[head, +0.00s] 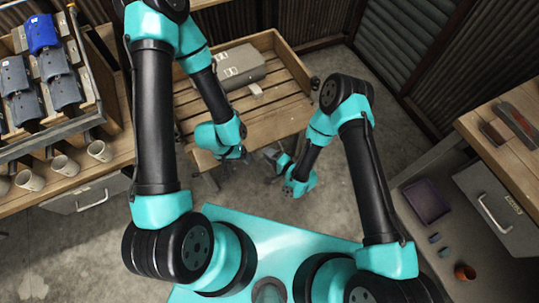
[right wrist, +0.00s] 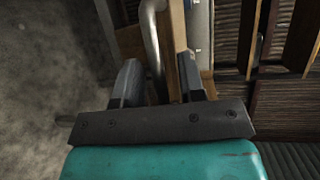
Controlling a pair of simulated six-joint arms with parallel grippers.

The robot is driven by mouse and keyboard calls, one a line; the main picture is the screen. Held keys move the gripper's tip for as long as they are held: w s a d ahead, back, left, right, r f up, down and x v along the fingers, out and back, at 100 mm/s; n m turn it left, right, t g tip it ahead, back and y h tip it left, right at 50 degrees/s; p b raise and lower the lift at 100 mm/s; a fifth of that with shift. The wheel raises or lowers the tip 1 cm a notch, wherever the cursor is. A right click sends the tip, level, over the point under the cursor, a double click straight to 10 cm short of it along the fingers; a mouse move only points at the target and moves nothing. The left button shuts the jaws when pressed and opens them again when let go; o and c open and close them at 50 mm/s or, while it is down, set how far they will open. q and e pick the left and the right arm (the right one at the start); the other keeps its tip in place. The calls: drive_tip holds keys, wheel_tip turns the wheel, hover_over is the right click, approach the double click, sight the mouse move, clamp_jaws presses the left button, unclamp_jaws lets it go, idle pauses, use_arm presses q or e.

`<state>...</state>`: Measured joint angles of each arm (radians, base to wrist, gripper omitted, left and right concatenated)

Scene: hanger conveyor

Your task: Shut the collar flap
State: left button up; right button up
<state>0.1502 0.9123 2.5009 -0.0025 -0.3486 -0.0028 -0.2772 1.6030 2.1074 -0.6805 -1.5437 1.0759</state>
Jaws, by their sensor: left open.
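I cannot make out a collar flap in either view. My left gripper (head: 246,155) is at the front edge of the slatted wooden bench in the head view. It is small there, and my teal wrist partly covers it. My right gripper (head: 276,158) is just right of it, close to the left one, over the floor in front of the bench. In the right wrist view my right gripper (right wrist: 158,62) has its two dark fingers apart. A bent grey metal pipe (right wrist: 151,38) and a wooden post (right wrist: 184,45) show beyond and between the fingers; contact cannot be told.
A grey box (head: 240,66) lies on the slatted wooden bench (head: 276,117). A wooden rack (head: 92,62) with blue and grey items and several cups (head: 65,166) stand at left. A purple tray (head: 426,201) and a drawer unit (head: 487,197) are at right.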

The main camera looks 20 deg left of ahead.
clamp_jaws()
idle(0.4)
drive_tip(key=shift+r, duration=0.1)
